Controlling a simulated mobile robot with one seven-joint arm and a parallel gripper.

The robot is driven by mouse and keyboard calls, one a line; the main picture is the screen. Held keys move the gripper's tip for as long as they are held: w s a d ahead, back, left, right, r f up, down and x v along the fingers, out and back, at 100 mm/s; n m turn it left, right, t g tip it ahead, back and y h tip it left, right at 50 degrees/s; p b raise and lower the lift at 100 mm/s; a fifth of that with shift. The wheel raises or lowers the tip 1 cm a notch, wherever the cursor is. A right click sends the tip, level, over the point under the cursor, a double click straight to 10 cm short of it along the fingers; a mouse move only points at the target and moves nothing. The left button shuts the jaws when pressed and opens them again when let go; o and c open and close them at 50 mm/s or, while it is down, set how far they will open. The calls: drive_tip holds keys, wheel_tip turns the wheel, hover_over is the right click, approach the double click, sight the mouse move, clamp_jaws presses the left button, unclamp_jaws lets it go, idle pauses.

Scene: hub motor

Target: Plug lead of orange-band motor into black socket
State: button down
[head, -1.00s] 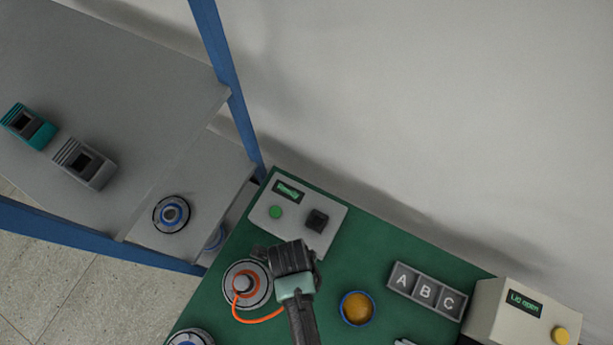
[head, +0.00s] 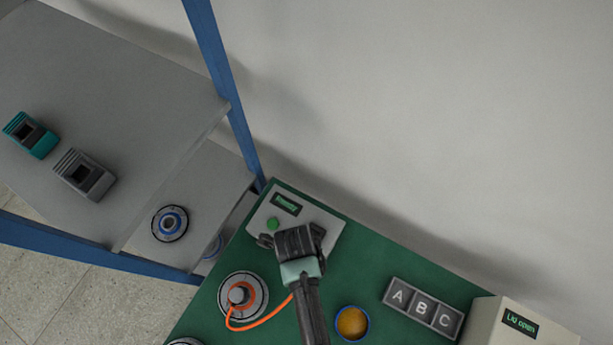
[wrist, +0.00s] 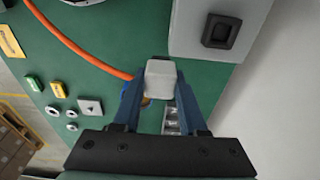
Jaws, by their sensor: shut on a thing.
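The orange-band motor (head: 258,303) lies on the green bench, with its orange lead (head: 262,323) curving right to my gripper (head: 297,247). In the wrist view, my gripper (wrist: 160,88) is shut on the pale grey plug (wrist: 160,76) at the end of the orange lead (wrist: 78,47). The plug is held apart from the grey box (wrist: 182,35), whose black socket (wrist: 221,31) faces the camera, ahead and right of the plug. In the head view my gripper overlaps the near edge of this box (head: 262,217) and mostly hides the socket.
An orange-filled blue bowl (head: 351,322), an A-B-C tray (head: 423,308) and a box with a "Lid open" display (head: 520,322) stand to the right. A shelf unit (head: 233,130) stands left, with another motor (head: 170,223) on it. Bare green bench lies right of the grey box.

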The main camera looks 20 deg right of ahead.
drive_tip(key=shift+w+d+f+b, duration=0.5)
drive_tip(key=shift+w+d+b, duration=0.4)
drive_tip(key=shift+w+b, duration=0.5)
drive_tip(key=shift+w+d+f+b, duration=0.5)
drive_tip(key=shift+w+d+b, duration=0.55)
drive_tip(key=shift+w, duration=0.55)
drive_tip(key=shift+w+d+f+b, duration=0.5)
drive_tip(key=shift+w+d+b, duration=0.25)
drive_tip(key=shift+w+b, duration=0.7)
drive_tip(key=shift+f, duration=0.6)
drive_tip(key=shift+f, duration=0.1)
drive_tip(key=shift+f+b, duration=0.35)
drive_tip(key=shift+b, duration=0.05)
drive_tip(key=shift+f, duration=0.1)
drive_tip(key=shift+f, duration=0.15)
